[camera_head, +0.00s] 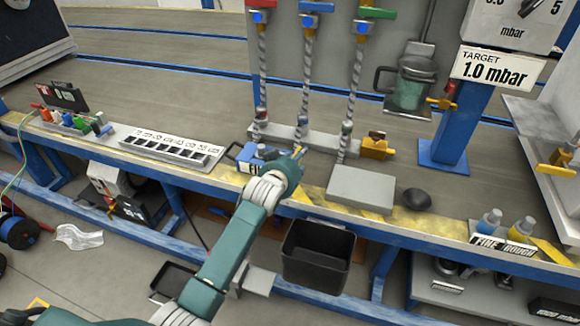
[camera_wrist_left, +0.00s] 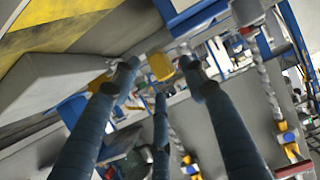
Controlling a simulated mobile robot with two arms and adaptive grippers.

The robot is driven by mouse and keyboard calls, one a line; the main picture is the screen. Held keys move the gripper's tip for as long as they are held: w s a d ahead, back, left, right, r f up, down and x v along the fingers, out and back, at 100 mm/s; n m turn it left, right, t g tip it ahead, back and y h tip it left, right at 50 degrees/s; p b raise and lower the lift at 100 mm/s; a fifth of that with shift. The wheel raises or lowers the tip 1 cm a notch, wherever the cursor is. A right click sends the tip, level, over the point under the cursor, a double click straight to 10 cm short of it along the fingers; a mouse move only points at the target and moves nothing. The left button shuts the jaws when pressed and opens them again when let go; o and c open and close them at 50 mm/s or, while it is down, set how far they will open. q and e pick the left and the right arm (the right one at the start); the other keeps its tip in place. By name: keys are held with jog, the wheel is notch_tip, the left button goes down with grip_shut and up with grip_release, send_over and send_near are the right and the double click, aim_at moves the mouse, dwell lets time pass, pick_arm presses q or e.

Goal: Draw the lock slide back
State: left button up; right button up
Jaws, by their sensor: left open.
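My left gripper (camera_head: 298,152) reaches over the bench's front edge in the head view, beside a blue box (camera_head: 248,160) with a partly hidden label. In the left wrist view, its dark blue fingers (camera_wrist_left: 158,75) are spread and empty. A yellow piece (camera_wrist_left: 160,66) shows between the fingertips, apparently beyond them. I cannot tell for sure which part is the lock slide. My right gripper is not in view.
Three twisted hoses (camera_head: 307,85) hang from coloured valves behind the gripper. A grey flat block (camera_head: 361,188) and a dark rounded object (camera_head: 417,199) lie to the right. A slotted white tray (camera_head: 172,146) lies left. A black bin (camera_head: 318,255) stands below the bench edge.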

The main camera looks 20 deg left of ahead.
pick_arm(q)
jog(key=v, duration=0.8)
jog(key=shift+s, duration=0.2)
